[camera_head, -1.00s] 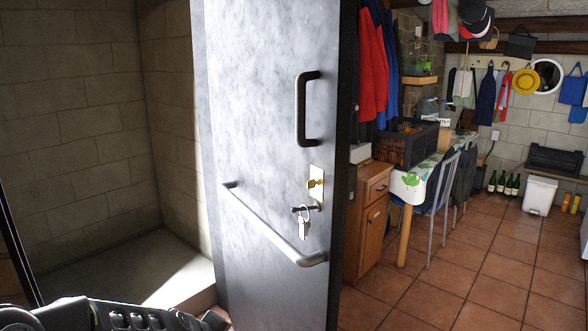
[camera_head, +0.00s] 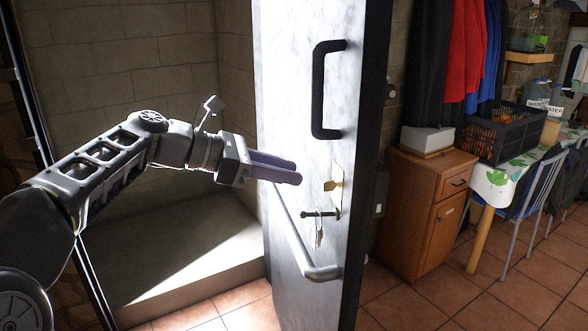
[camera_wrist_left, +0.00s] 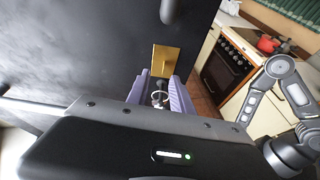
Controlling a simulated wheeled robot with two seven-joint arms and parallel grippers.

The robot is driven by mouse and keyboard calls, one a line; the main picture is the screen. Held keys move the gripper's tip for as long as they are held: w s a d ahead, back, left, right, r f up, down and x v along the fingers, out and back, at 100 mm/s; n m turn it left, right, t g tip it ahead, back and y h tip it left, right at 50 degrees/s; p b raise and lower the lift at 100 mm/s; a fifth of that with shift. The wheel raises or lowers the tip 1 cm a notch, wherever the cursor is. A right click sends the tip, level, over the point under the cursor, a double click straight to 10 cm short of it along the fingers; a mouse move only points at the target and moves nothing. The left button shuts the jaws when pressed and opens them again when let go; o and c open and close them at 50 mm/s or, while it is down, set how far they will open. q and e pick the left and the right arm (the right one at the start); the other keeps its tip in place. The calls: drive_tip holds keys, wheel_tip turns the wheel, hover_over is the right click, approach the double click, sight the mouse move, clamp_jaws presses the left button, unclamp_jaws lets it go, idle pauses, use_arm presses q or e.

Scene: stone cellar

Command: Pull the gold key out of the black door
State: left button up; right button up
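The door (camera_head: 290,70) stands ajar; its broad face looks pale grey in the glare and black in the wrist view (camera_wrist_left: 70,60). The gold key (camera_head: 333,185) sits in a gold lock plate (camera_head: 338,172) below a black pull handle. The plate also shows in the wrist view (camera_wrist_left: 166,58). My left gripper (camera_head: 297,171) has two purple fingers pointing at the plate, a little left of the key. In the wrist view its fingers (camera_wrist_left: 158,76) are apart, with the plate beyond. I cannot see the key touching them. My right gripper is not in view.
A silver key bunch (camera_head: 319,232) hangs at a dark lever (camera_head: 322,214) just below the plate. A grey push bar (camera_head: 296,240) slopes across the door. A wooden cabinet (camera_head: 428,215) stands to the right. Tiled floor is free in front of it.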

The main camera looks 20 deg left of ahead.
sight(335, 185)
use_arm(q)
drive_tip(key=shift+s+n, duration=0.35)
drive_tip(key=shift+n, duration=0.05)
drive_tip(key=shift+d+f, duration=0.1)
drive_tip(key=shift+x, duration=3.9)
clamp_jaws()
drive_tip(key=shift+s, duration=0.1)
